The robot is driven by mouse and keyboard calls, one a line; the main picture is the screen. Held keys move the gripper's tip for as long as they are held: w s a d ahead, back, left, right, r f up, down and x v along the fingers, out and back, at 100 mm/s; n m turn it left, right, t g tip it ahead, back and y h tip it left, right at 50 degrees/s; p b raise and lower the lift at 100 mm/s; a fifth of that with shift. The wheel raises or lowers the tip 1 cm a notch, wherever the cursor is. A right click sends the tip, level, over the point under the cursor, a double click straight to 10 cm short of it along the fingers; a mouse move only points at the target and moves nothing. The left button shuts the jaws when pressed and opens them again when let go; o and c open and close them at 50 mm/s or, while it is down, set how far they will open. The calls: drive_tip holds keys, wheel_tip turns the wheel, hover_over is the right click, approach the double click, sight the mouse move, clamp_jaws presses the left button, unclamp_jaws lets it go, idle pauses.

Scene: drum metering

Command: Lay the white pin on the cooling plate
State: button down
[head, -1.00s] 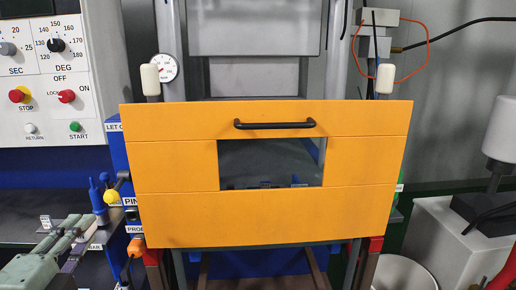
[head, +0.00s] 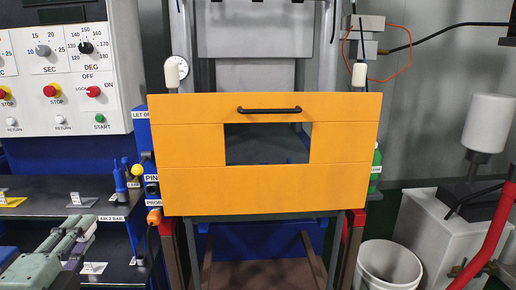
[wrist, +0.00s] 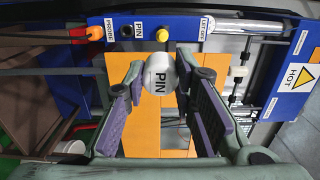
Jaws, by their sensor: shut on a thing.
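The white pin (wrist: 158,76) shows in the wrist view as a pale rounded piece marked PIN. It sits between the fingertips of my gripper (wrist: 159,88), which is shut on it. I cannot identify the cooling plate for sure in either view.
An orange door (head: 265,190) with a window and black handle stands in the middle. A dark shelf (head: 30,190) with small tent labels lies left, below the control panel (head: 68,65). A white bin (head: 388,275) and red pipe (head: 490,235) are right.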

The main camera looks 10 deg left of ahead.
drive_tip(key=w+a+f+n+g+y+b, duration=0.1)
drive_tip(key=w+a+f+n+y, duration=0.15)
drive_tip(key=f, duration=0.45)
drive_tip(key=w+a+f+n+g+y+b, duration=0.1)
drive_tip(key=w+a+f+g+y, duration=0.1)
drive_tip(key=a+f, duration=0.35)
drive_tip(key=w+a+f+n+g+y+b, duration=0.1)
drive_tip(key=w+a+f+n+y, duration=0.1)
drive_tip(key=f, duration=0.7)
drive_tip(key=w+d+f+n+g+y+b, duration=0.1)
drive_tip(key=w+d+f, duration=0.1)
drive_tip(key=f, duration=0.6)
drive_tip(key=w+d+f+g+y+b, duration=0.1)
drive_tip(key=w+d+f, duration=0.15)
drive_tip(key=f, duration=0.65)
drive_tip(key=w+d+f+m+t+h+b, duration=0.1)
drive_tip(key=w+d+f, duration=0.2)
drive_tip(key=d+f, duration=0.45)
drive_tip(key=w+d+f+m+t+h+b, duration=0.1)
drive_tip(key=w+d+f, duration=0.25)
drive_tip(key=d, duration=0.75)
drive_tip(key=w+d+f+m+t+h+b, duration=0.1)
drive_tip(key=w+d+f+m+t+h, duration=0.1)
drive_tip(key=d, duration=1)
drive_tip(key=w+d+f+m+t+h, duration=0.1)
drive_tip(key=d+f+m+h, duration=0.1)
drive_tip(key=d, duration=0.9)
drive_tip(key=shift+w+d+f+t+h+b, duration=0.4)
drive_tip(key=shift+f+h, duration=0.1)
drive_tip(key=shift+h, duration=0.65)
